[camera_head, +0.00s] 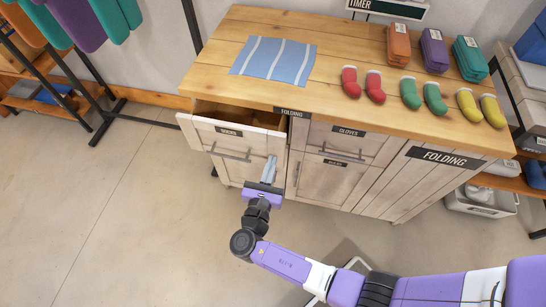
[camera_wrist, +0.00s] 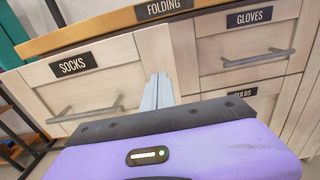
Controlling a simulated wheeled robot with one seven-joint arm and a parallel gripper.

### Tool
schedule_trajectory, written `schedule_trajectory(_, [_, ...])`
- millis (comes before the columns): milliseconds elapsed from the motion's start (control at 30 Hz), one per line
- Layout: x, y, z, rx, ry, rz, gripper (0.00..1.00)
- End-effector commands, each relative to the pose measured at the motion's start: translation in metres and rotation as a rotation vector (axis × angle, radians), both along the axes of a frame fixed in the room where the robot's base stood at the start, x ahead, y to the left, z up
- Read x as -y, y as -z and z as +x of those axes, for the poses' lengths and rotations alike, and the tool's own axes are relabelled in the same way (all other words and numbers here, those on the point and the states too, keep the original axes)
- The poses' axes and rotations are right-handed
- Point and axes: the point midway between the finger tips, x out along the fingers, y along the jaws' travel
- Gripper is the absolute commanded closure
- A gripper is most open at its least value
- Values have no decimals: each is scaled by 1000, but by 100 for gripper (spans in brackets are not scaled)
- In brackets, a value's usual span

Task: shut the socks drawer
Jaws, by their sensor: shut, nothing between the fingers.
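The socks drawer (camera_head: 229,131) is a pale wooden drawer at the left end of the folding counter. It stands pulled out, with its open inside showing behind the front. In the wrist view its front (camera_wrist: 105,88) carries a black SOCKS label and a grey bar handle. My gripper (camera_head: 270,162) is shut and empty, in front of the counter near the right end of the drawer front. In the wrist view the shut fingers (camera_wrist: 157,92) overlap the right edge of the drawer front. I cannot tell whether they touch it.
The gloves drawer (camera_head: 347,139) is shut, right of the socks drawer. The counter top (camera_head: 340,105) holds a blue striped cloth (camera_head: 275,60), several socks and stacked bundles. A clothes rack (camera_head: 98,75) stands at the left. The floor (camera_head: 90,215) at front left is clear.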

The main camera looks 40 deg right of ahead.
Motion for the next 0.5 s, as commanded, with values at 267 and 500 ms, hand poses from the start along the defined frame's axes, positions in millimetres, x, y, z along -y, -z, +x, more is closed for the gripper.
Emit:
schedule_trajectory(267, [16, 0, 12, 1, 0, 1, 100])
schedule_trajectory(500, [17, 0, 12, 1, 0, 1, 100])
